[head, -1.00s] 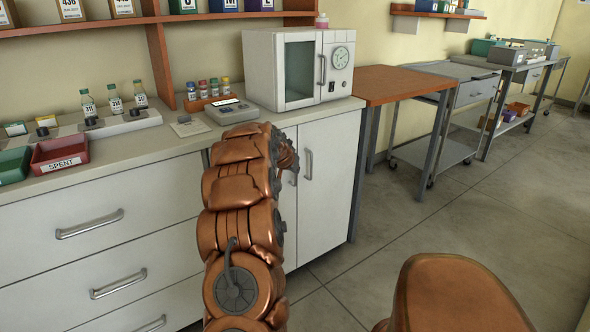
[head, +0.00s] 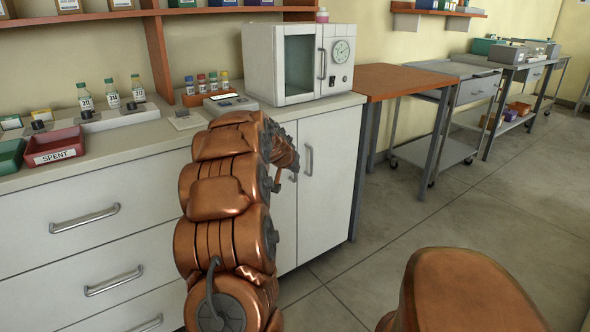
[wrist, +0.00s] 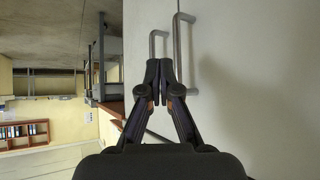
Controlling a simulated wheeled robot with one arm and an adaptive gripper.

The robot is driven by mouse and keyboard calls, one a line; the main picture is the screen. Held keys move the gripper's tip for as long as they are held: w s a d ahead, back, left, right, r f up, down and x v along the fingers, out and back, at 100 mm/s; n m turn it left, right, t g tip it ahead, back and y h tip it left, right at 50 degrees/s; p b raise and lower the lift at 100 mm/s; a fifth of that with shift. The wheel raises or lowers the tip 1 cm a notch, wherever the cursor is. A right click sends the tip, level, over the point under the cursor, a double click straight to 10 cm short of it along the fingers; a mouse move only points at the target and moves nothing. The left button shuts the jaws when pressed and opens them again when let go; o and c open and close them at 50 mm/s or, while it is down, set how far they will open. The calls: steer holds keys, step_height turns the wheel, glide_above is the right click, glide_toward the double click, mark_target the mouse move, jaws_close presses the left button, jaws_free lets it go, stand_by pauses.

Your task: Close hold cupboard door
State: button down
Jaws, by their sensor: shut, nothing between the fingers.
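The white cupboard under the counter has a right door (head: 326,180) with a vertical grey bar handle (head: 309,161). Its left door is mostly hidden behind my arm in the head view. The doors look about flush there, though I cannot tell whether a small gap remains. In the wrist view, two bar handles show, a nearer one (wrist: 184,55) and a farther one (wrist: 154,46), on pale door faces (wrist: 250,90). My gripper (wrist: 160,80) is shut and empty, its fingertips close to both handles. I cannot tell whether it touches either.
A white incubator (head: 263,65) stands on the counter (head: 130,152) above the cupboard. Drawers (head: 90,235) lie to the left. A wooden-topped table (head: 400,80) stands to the right, with a grey trolley (head: 440,150) beyond. The floor (head: 400,225) right of the cupboard is clear.

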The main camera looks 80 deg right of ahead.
steer(key=s+p+v, duration=0.1)
steer(key=v, duration=0.7)
steer(key=shift+s+a, duration=0.2)
steer(key=shift+s, duration=0.45)
steer(key=w+a+r+n+t+y+p, duration=0.15)
steer(key=w+a+r+p, duration=0.25)
steer(key=w+a, duration=0.45)
steer(key=w+a+r+n+t+y+p, duration=0.1)
steer(key=w+a+r+n+p, duration=0.25)
steer(key=w+a, duration=0.45)
steer(key=w+a+r+n+y+p, duration=0.1)
steer(key=w+a+r+n+p, duration=0.25)
steer(key=a, duration=0.65)
steer(key=w+a+r+n+y+p, duration=0.1)
steer(key=w+a+r+y+p, duration=0.1)
steer(key=w+a+p, duration=0.55)
steer(key=s+a+r+n+y+p, duration=0.1)
steer(key=a+r+n+p, duration=0.15)
steer(key=a, duration=0.65)
steer(key=s+a+r+n+y+p, duration=0.1)
steer(key=s+a+r+n+p, duration=0.15)
steer(key=a, duration=0.75)
steer(key=s+a+r+n+g+y+p, duration=0.1)
steer(key=s+a+r+n+p, duration=0.1)
steer(key=s+a, duration=0.3)
steer(key=s+a+r+n+g+y+p, duration=0.1)
steer(key=s+a+r+n+p, duration=0.2)
steer(key=a, duration=0.6)
steer(key=shift+s+n+p, duration=0.55)
steer(key=shift+s, duration=0.7)
